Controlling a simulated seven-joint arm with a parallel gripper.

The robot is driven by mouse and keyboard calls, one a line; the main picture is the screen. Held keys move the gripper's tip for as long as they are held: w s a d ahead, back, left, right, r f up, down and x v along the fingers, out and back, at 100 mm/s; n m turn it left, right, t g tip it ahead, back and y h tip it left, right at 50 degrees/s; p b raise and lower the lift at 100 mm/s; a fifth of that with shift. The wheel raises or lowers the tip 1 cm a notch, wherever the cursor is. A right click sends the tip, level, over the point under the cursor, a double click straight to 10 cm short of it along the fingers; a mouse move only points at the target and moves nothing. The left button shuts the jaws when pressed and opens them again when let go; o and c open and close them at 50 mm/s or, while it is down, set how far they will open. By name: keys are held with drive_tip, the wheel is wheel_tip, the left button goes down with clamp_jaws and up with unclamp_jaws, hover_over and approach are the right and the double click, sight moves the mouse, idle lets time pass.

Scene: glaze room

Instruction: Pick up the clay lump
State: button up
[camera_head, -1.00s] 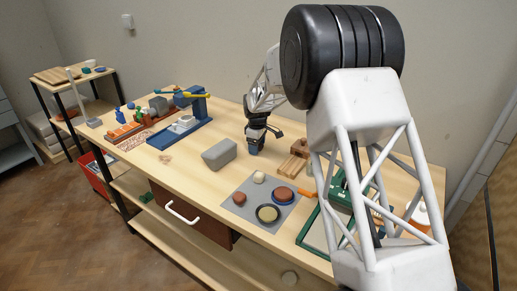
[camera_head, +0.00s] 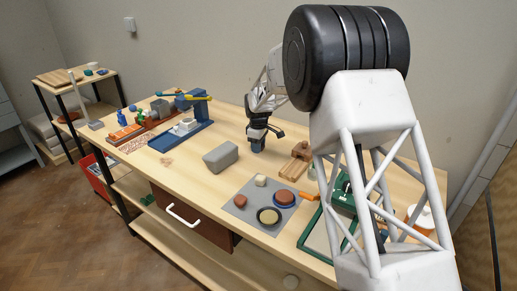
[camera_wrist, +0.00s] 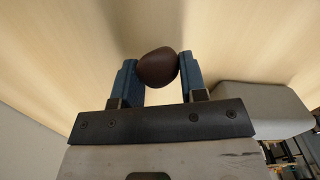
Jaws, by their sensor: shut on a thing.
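The clay lump (camera_wrist: 158,68) is a dark brown rounded piece in the wrist view. It sits between the two blue fingertips of my gripper (camera_wrist: 155,78), which are shut on it from both sides. In the head view my gripper (camera_head: 257,147) is over the back part of the wooden table (camera_head: 190,180), just behind and right of a grey block. The lump is not clearly visible there. I cannot tell whether it touches the tabletop.
The grey block (camera_head: 220,157) stands close to my gripper, also seen in the wrist view (camera_wrist: 262,107). A grey mat (camera_head: 239,212) with several round pieces lies in front. Wooden blocks (camera_head: 293,167) lie to the right. A blue stand (camera_head: 182,136) is at left.

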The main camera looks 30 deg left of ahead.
drive_tip(key=shift+r, duration=4.35)
